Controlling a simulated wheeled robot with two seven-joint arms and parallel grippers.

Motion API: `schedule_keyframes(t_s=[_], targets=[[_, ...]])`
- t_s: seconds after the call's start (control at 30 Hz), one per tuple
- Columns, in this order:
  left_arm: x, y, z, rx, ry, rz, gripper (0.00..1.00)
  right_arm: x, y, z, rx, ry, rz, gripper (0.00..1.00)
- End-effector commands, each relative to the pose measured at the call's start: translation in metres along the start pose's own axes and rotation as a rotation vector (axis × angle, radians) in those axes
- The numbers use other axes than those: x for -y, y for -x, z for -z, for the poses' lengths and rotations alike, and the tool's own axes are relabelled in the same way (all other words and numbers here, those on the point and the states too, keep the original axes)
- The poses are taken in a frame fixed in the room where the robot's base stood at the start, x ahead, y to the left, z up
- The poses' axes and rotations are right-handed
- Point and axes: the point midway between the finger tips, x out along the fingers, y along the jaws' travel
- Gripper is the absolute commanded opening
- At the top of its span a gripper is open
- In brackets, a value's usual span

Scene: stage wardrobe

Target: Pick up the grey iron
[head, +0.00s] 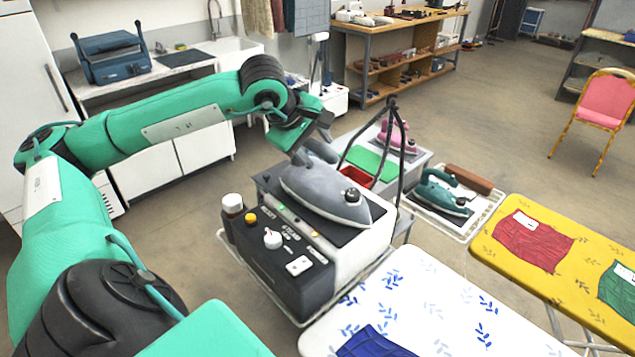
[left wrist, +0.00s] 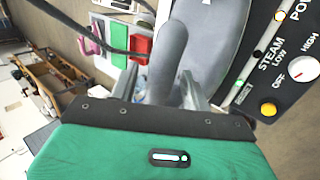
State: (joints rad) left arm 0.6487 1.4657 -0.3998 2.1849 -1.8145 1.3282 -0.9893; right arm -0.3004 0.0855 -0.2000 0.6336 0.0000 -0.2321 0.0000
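The grey iron (head: 318,190) sits on top of the black-and-white steam station (head: 360,245), its pointed end to the right. In the left wrist view the iron's grey body and handle (left wrist: 182,55) fill the upper middle. The handle's end is partly hidden by the gripper. My right gripper is in neither view.
A black cord stand (head: 398,150) rises right behind the iron. A teal iron (head: 444,192) and a pink iron (head: 397,137) stand farther back. A white patterned ironing board (head: 440,300) and a yellow one (head: 560,245) are to the right.

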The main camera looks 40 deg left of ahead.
Motion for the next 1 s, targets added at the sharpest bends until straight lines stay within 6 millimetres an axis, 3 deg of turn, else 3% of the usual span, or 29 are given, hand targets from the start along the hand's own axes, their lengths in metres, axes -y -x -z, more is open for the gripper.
schedule_keyframes(t_s=[0.03, 0.23, 0.67, 1.0], targets=[[0.0, 0.0, 0.0, 0.0, 0.0, 0.0, 0.38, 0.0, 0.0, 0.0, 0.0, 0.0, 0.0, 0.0], [0.0, 0.0, 0.0, 0.0, 0.0, 0.0, 0.0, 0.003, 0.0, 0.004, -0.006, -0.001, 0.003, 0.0], [-0.005, 0.006, 0.0, 0.0, 0.001, -0.006, 0.0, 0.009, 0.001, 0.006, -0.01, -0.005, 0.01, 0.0], [-0.028, 0.039, -0.001, 0.003, 0.0, -0.011, 0.0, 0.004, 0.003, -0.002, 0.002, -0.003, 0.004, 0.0]])
